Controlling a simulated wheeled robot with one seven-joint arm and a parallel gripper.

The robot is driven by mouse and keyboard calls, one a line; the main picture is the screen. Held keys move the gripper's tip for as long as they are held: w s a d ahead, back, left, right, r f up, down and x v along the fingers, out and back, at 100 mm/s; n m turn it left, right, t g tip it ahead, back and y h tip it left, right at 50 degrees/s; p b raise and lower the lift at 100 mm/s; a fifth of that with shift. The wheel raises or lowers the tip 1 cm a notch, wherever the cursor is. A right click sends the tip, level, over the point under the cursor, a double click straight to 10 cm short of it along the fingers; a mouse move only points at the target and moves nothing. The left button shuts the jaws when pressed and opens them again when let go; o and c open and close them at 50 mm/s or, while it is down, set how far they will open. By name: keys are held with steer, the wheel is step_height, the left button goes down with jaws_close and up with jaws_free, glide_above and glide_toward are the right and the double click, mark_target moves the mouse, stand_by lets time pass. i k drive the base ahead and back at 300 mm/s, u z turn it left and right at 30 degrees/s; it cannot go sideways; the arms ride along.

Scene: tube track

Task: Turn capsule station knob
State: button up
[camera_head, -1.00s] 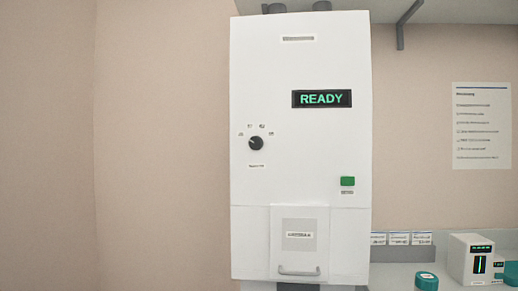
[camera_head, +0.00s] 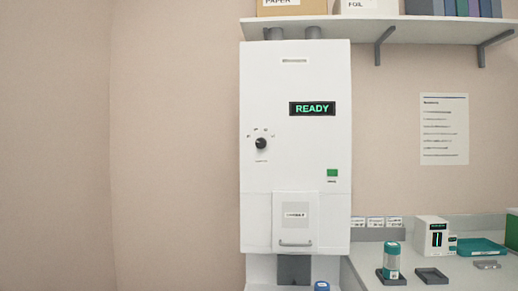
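The capsule station (camera_head: 310,165) is a tall white cabinet on the wall, near the middle of the head view. Its black round knob (camera_head: 261,144) is on the left of the front panel, with small position labels in an arc above it. The pointer's exact direction is too small to tell. A black display (camera_head: 312,108) reads READY in green. A green button (camera_head: 332,173) is on the lower right. A lower door (camera_head: 295,222) with a bar handle looks closed. My gripper is not in view.
A counter (camera_head: 350,274) at lower right holds a teal-capped capsule (camera_head: 392,260) standing in a dark holder, an empty dark tray (camera_head: 431,276) and a small white device (camera_head: 432,234). A shelf (camera_head: 400,30) with boxes and binders is above. The wall left of the station is clear.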

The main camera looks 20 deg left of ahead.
mark_target(261, 144)
steer(key=u, duration=0.4)
steer(key=i, duration=1)
